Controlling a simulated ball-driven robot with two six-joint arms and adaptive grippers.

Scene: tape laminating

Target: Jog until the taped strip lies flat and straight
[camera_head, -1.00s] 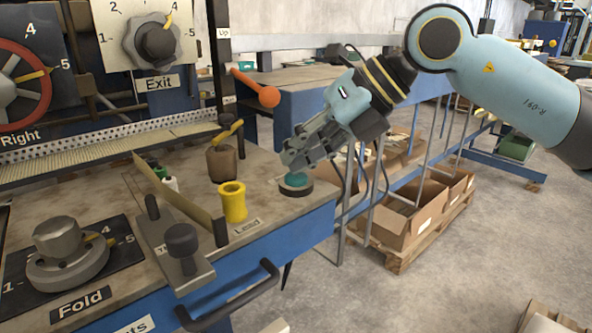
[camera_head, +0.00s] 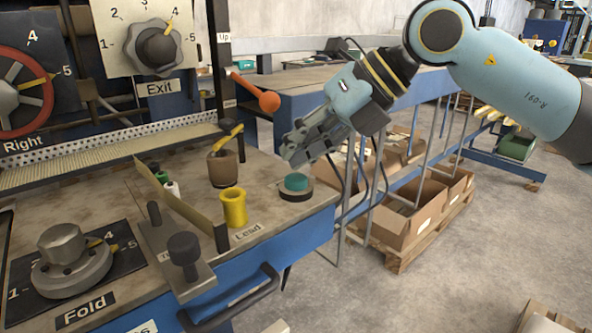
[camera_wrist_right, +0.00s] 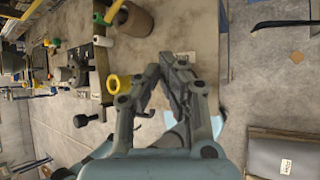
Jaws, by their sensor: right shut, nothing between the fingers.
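A green round button (camera_head: 296,182) on a dark base sits at the right front corner of the worktop (camera_head: 265,170). My right gripper (camera_head: 290,155) is shut and empty, above and slightly left of the button, apart from it. In the right wrist view the closed fingers (camera_wrist_right: 165,65) point over the bench; the button cannot be made out there. A narrow tan strip (camera_head: 178,200) stands on edge across the worktop; I cannot tell whether it is the taped strip. My left gripper is not in view.
A yellow spool (camera_head: 233,207), a brown pot (camera_head: 222,167) and a Fold dial (camera_head: 72,262) stand on the worktop. An Exit dial (camera_head: 157,48), a red-rimmed Right wheel (camera_head: 22,90) and an orange-knobbed lever (camera_head: 268,101) are behind. Cardboard boxes (camera_head: 408,230) lie right.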

